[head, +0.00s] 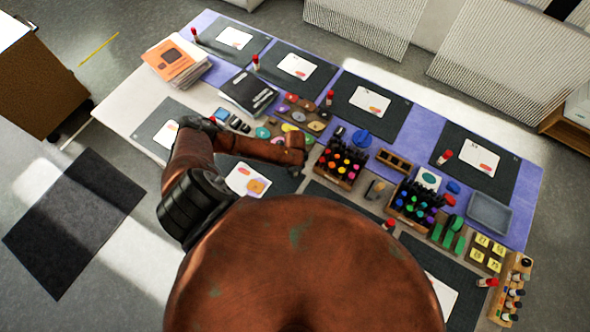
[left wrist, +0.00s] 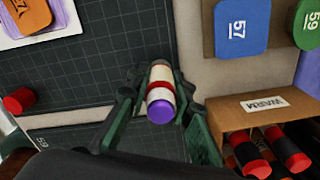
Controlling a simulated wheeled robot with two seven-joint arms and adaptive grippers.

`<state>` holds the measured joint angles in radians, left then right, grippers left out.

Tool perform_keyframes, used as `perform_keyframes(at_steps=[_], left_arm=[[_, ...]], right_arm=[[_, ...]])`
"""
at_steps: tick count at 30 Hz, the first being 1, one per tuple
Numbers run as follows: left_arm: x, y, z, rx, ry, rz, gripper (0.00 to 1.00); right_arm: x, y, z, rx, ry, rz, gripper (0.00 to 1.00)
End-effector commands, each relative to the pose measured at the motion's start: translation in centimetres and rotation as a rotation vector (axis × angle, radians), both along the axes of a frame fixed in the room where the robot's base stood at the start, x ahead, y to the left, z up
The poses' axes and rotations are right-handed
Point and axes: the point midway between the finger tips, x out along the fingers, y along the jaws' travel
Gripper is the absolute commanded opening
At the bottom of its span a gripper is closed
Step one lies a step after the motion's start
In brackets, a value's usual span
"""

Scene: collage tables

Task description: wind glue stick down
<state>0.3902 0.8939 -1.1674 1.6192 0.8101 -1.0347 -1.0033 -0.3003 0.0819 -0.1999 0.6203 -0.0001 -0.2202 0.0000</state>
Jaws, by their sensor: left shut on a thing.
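In the left wrist view a glue stick (left wrist: 160,90) with a white body, a red band and a bare purple end stands between the green fingers of my left gripper (left wrist: 160,100). The fingers are shut on its sides, and the purple end faces the camera. A red cap-like piece (left wrist: 18,100) lies apart on the dark gridded mat (left wrist: 100,55) at the left. In the head view my left gripper (head: 300,152) is beside the marker crate, and the held stick is mostly hidden there. My right gripper is out of view.
A marker crate labelled WARM (left wrist: 265,104) stands close right of the gripper. A second marker crate (head: 415,203), a grey tray (head: 489,213) and a bottle rack (head: 511,290) stand farther right. A paper stack (head: 177,62) is at the back left. Several mats carry cards.

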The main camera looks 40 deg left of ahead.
Motion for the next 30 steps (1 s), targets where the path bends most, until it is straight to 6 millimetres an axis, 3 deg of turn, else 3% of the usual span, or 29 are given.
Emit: perform_keyframes(at_steps=[6, 14, 30], left_arm=[[-0.4, 0.0, 0.1, 0.000, 0.008, 0.204, 0.01], [-0.4, 0.0, 0.0, 0.001, 0.007, 0.333, 0.01], [-0.2, -0.1, 0.1, 0.000, 0.006, 0.763, 0.01]], right_arm=[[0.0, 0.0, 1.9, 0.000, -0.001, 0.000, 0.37], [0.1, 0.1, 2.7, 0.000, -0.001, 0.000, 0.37], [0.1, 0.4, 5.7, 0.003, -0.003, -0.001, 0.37]])
